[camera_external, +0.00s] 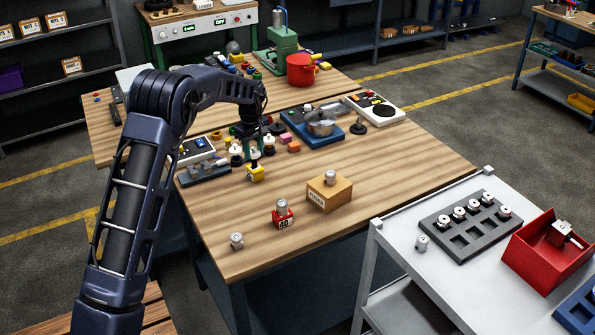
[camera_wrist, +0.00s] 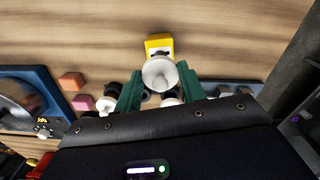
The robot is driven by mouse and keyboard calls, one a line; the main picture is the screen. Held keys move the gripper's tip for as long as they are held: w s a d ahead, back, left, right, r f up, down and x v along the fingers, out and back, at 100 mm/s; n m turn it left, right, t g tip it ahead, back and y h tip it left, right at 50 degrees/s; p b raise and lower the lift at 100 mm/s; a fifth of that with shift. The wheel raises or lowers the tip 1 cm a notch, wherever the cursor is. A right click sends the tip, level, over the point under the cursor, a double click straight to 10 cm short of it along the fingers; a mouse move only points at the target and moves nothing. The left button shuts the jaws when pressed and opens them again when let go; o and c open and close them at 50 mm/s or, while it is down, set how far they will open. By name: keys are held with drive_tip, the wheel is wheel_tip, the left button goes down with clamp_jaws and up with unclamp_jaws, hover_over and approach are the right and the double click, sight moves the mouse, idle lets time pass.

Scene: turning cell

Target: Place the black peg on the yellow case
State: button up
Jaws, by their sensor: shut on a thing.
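The yellow case (camera_external: 256,174) is a small block on the wooden table, below my gripper (camera_external: 252,148). In the wrist view the yellow case (camera_wrist: 158,42) lies just beyond the fingertips. My gripper (camera_wrist: 159,85) has green fingers shut on a peg with a round white top (camera_wrist: 159,74). The peg's top overlaps the near part of the case in this view. Its lower part is hidden, so I cannot tell whether it touches the case. Black pieces with pale tops stand behind the fingers, one being a black peg-like piece (camera_external: 236,159).
A cardboard-coloured box (camera_external: 329,194) and a red case (camera_external: 283,218), each with a metal part on top, stand nearer the front. A grey device (camera_external: 203,170) is close on the left. The table's front right is clear.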

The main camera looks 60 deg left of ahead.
drive_tip(key=shift+f, duration=0.1)
drive_tip(key=o, duration=1.1)
wheel_tip(320, 180, up, 12)
drive_tip(key=shift+r, duration=0.2)
